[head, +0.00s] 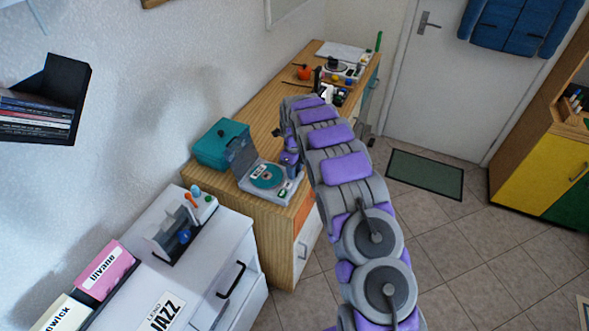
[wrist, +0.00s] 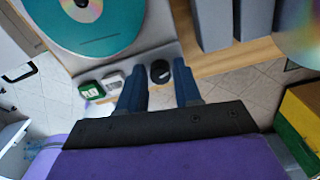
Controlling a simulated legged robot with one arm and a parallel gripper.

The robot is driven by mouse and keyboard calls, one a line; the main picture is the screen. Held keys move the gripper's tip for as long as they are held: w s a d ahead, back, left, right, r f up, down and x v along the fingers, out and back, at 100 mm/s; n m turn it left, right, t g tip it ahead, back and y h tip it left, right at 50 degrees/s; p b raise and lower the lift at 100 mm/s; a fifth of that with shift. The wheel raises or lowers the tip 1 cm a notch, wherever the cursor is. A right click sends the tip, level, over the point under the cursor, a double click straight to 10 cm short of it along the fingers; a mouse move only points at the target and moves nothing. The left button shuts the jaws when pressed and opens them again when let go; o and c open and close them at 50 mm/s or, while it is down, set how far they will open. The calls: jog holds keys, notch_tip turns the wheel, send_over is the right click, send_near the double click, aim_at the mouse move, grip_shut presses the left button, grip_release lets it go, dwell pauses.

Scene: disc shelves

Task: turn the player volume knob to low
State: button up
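The grey player (head: 272,183) sits on the wooden cabinet with its lid up and a teal disc (head: 267,177) in it. In the wrist view the disc (wrist: 85,18) fills the upper left. The black round volume knob (wrist: 160,72) is at the player's edge, beside a white button (wrist: 113,80) and a green button (wrist: 90,89). My gripper (wrist: 161,78) is open, its two blue fingers on either side of the knob with a small gap visible at each side. Whether the fingertips reach down to the knob's height is unclear. The knob's setting cannot be read.
A teal box (head: 221,144) stands behind the player on the wooden cabinet (head: 268,120). A white drawer unit (head: 215,255) with labelled boxes is at lower left. A black shelf of discs (head: 50,100) hangs on the wall. The tiled floor to the right is mostly free.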

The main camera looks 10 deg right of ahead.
grip_shut()
